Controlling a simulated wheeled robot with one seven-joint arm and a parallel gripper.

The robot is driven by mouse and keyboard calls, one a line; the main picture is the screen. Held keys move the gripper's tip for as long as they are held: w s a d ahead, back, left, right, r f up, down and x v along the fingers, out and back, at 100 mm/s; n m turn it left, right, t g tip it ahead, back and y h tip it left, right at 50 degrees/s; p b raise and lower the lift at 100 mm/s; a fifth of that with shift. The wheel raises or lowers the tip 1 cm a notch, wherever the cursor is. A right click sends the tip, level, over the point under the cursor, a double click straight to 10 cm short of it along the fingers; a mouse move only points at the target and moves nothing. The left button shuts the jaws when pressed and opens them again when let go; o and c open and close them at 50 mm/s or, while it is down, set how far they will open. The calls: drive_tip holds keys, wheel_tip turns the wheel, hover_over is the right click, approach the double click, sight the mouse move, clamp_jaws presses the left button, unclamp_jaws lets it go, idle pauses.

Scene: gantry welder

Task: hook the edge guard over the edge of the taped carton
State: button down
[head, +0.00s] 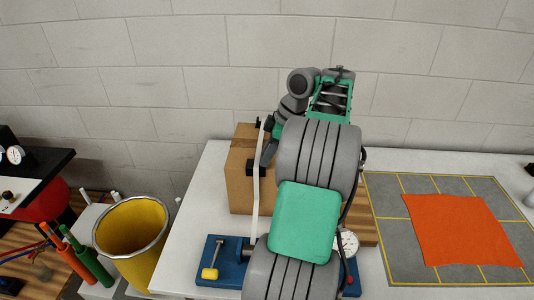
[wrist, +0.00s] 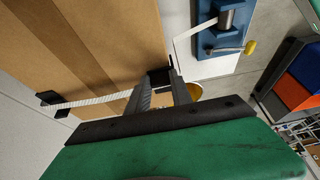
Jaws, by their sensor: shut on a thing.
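The brown taped carton (head: 238,190) stands on the white table; its face with a darker tape band fills the upper left of the wrist view (wrist: 110,25). A black edge guard (wrist: 158,77) is between my gripper's fingertips (wrist: 160,88), right at the carton's edge. In the head view the guard (head: 252,168) shows dark against the carton, beside the strap. I cannot tell whether it is seated on the edge. A white strap (head: 256,195) runs along the carton and passes behind my fingers in the wrist view. My arm hides much of the carton in the head view.
A second black guard (wrist: 50,99) sits at the carton's other edge, under the strap. A blue strap tensioner (head: 222,250) with a yellow-handled lever is in front. A yellow bin (head: 130,235) stands left; an orange cloth (head: 460,230) lies on a grey mat at right.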

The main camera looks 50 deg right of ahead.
drive_tip(key=shift+s+f, duration=0.1)
drive_tip(key=shift+f, duration=0.2)
idle(0.4)
drive_tip(key=c, duration=1.1)
unclamp_jaws()
